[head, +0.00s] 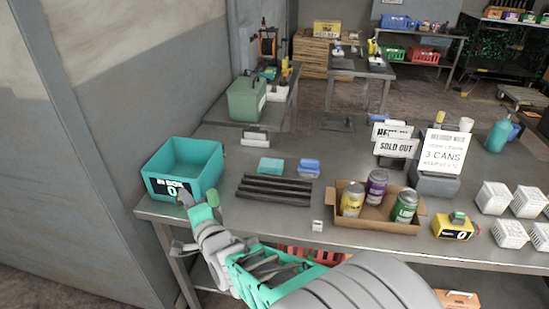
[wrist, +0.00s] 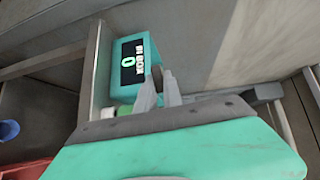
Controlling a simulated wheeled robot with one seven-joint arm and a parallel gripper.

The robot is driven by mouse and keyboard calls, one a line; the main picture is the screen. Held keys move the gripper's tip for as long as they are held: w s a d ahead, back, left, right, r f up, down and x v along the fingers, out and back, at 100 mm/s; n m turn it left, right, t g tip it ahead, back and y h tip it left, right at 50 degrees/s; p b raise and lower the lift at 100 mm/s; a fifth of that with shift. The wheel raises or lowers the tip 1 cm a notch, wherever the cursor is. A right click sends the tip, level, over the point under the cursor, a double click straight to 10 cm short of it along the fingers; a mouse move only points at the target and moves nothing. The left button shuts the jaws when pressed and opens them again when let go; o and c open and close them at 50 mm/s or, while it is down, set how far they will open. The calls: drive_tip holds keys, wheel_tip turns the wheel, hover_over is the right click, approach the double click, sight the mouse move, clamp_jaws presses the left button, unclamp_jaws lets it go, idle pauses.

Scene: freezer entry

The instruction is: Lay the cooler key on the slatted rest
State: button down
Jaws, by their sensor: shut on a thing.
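The slatted rest (head: 248,187) is a dark ridged rack lying on the metal table, left of the middle in the head view. Nothing lies on it. My gripper (head: 190,200) is at the table's front left edge, in front of the teal box and left of the rest. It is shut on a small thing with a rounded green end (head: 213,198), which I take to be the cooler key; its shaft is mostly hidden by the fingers. In the wrist view the fingers (wrist: 160,88) stand before the box, and the green end (wrist: 124,110) shows beside them.
The teal box (head: 182,165) with a 0 display stands close behind my gripper. A carton (head: 370,222) with three cans stands right of the rest. A small white cube (head: 317,226) and teal and blue containers (head: 271,166) are nearby. Table between box and rest is clear.

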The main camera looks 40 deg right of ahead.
drive_tip(key=d+f+m+g+h+p, duration=0.1)
drive_tip(key=d+f+m+g+p, duration=0.15)
drive_tip(key=d, duration=1.35)
drive_tip(key=d+f+m+g+h+p, duration=0.1)
drive_tip(key=d+f+m+g, duration=0.15)
drive_tip(key=d, duration=1.25)
drive_tip(key=shift+n, duration=0.4)
drive_tip(key=f+b, duration=0.1)
drive_tip(key=f, duration=0.1)
drive_tip(key=f+b, duration=0.4)
drive_tip(key=shift+s+d+f, duration=0.1)
drive_tip(key=shift+s+f, duration=0.1)
drive_tip(key=shift+s, duration=0.2)
